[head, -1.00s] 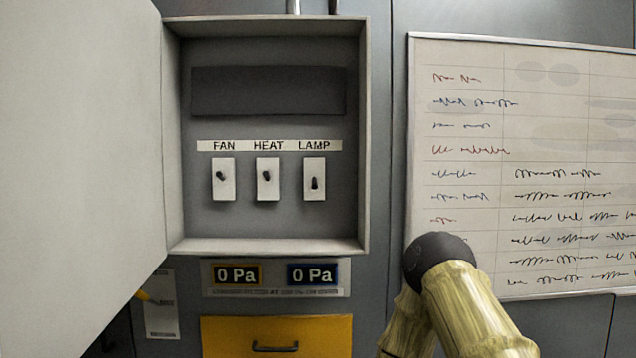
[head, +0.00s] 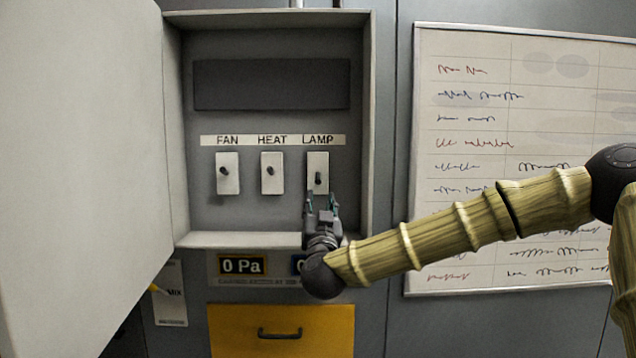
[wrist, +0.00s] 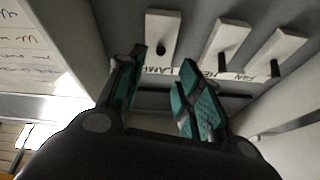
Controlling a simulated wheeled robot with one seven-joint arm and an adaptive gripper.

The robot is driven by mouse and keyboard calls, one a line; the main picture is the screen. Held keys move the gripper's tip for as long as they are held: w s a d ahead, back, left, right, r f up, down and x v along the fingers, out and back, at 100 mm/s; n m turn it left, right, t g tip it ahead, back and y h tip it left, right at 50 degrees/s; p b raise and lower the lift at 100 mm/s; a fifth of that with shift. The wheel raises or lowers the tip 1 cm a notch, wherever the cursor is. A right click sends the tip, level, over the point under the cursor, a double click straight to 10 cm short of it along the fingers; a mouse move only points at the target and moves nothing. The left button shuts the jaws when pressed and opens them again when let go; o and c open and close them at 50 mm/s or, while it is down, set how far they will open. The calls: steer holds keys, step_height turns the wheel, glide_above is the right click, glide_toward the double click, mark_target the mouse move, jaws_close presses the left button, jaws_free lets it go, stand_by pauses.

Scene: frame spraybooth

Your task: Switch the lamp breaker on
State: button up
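The lamp breaker (head: 318,170) is a white plate with a dark toggle under the LAMP label, rightmost of three in the open grey box. Its toggle points down, lower than the fan and heat toggles. It also shows in the wrist view (wrist: 162,30). My gripper (head: 320,203) is just below this plate at the box's lower right. In the wrist view its two teal-padded fingers (wrist: 163,72) stand apart with nothing between them. The lamp toggle lies beyond the fingertips, and I see no contact.
The heat breaker (head: 271,172) and fan breaker (head: 227,172) sit to the left. The box's lower rim (head: 245,240) and right wall (head: 367,120) are close to my gripper. The open door (head: 85,150) fills the left. A whiteboard (head: 470,130) hangs at right.

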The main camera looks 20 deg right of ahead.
mark_target(318, 184)
steer(key=p+x, duration=0.5)
steer(key=x, duration=0.5)
steer(key=shift+w+d+r+p, duration=0.1)
steer(key=shift+w+p, duration=0.2)
jaws_close()
